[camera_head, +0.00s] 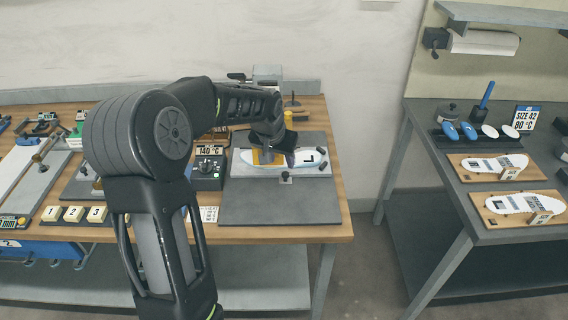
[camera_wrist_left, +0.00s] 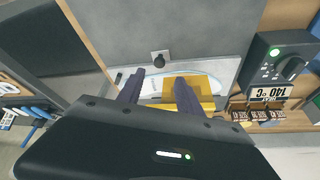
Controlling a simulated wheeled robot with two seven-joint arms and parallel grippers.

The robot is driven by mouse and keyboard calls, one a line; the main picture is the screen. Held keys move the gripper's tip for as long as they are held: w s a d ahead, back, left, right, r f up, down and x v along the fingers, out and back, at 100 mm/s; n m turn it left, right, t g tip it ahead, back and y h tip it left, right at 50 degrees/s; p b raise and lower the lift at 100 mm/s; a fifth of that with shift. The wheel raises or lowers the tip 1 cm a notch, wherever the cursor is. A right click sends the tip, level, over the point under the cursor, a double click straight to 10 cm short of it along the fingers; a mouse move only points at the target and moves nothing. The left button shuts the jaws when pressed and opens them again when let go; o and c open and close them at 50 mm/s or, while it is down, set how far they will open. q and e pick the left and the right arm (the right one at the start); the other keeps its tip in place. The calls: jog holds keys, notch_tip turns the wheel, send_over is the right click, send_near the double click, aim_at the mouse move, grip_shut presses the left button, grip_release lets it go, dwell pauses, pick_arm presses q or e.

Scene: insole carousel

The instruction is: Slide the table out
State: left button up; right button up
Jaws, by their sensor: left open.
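The sliding table (camera_head: 322,171) is a light grey plate at the rear of a dark grey base plate (camera_head: 280,207) on the wooden bench. A small dark knob on a square mount (camera_head: 286,177) stands at its front edge; the knob also shows in the wrist view (camera_wrist_left: 160,61). A white insole with a blue outline (camera_head: 309,158) and a yellow block (camera_head: 254,157) are on the table. My left gripper (camera_wrist_left: 159,78) is open over the table, its fingers pointing toward the knob, apart from it. The yellow block (camera_wrist_left: 195,82) shows by one finger. My right gripper is out of view.
A black control box marked 140 °C (camera_head: 208,170) stands left of the base plate. The base plate's front is clear. A second grey bench (camera_head: 480,225) with insoles on boards stands right, across a floor gap.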

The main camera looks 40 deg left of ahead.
aim_at(285, 173)
pick_arm(q)
jog(key=p+x, duration=0.2)
jog(key=x, duration=0.5)
jog(key=shift+d+f, duration=0.1)
jog(key=shift+f, duration=0.15)
jog(key=shift+c, duration=0.4)
grip_shut()
dwell(1.1)
